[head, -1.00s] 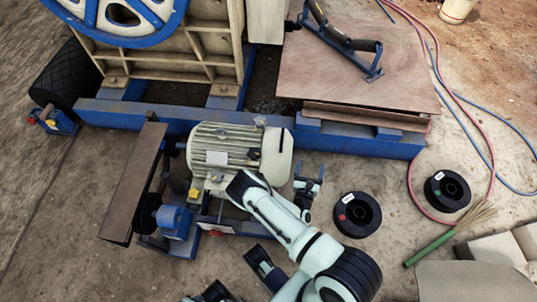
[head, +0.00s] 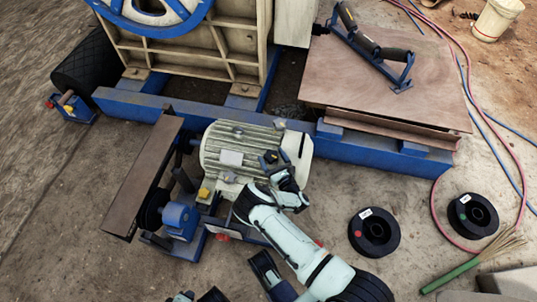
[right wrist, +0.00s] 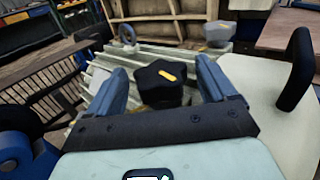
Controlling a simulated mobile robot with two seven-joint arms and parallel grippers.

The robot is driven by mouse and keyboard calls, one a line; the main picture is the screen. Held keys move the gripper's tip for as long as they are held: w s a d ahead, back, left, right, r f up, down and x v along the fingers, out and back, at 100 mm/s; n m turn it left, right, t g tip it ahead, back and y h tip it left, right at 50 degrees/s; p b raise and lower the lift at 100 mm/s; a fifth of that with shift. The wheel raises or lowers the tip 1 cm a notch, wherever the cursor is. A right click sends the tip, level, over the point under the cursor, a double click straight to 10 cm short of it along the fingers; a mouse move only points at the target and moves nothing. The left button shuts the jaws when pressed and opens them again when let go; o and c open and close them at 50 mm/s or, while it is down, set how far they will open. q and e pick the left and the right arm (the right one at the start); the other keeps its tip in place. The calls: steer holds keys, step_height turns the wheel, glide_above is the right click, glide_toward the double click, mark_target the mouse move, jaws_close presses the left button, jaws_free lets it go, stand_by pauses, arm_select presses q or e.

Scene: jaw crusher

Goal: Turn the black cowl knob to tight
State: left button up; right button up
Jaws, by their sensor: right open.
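The black cowl knob (right wrist: 160,84), lobed with a yellow mark on top, sits between the two fingers of my right gripper (right wrist: 163,88) in the right wrist view. The fingers stand open on either side of it, with a visible gap at each side. The yellow mark slants slightly down to the right. In the head view, my right gripper (head: 281,168) is over the pale ribbed motor (head: 228,146) and partly hides the knob (head: 270,157). My left gripper (head: 236,283) shows at the bottom edge, its blue-grey fingers apart and empty, partly cut off.
A grey knob (right wrist: 218,34) with a yellow mark stands behind the black one. A black arched handle (right wrist: 299,68) rises at the right. Two black spools (head: 374,248) lie on the ground at the right.

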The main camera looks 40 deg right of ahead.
steer(key=shift+b+x, duration=0.3)
steer(key=shift+x, duration=1.1)
steer(key=c, duration=1)
steer(key=shift+o, duration=0.2)
